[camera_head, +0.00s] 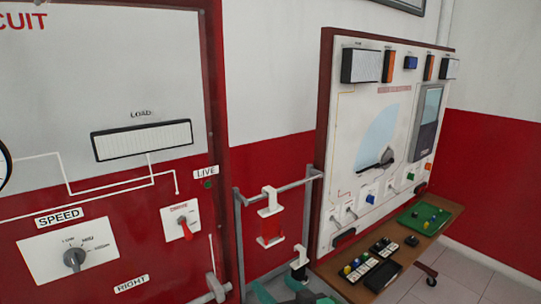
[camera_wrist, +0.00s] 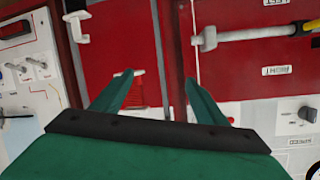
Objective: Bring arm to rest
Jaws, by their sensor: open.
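My gripper (camera_wrist: 163,100) shows in the wrist view, with two green fingers spread apart and nothing between them. Beyond the fingers is a red panel surface, and a dark vertical seam runs between the fingertips. In the head view, a green part of my arm (camera_head: 262,294) shows at the bottom edge, in front of a grey metal frame. The fingertips cannot be made out in the head view.
A trainer board (camera_head: 100,110) with a speed knob (camera_head: 74,258) and a red switch (camera_head: 185,227) stands at left. A white panel (camera_head: 350,150) with a wooden shelf (camera_head: 440,236) stands at right. A grey frame (camera_head: 239,240) stands between them. Floor shows at lower right.

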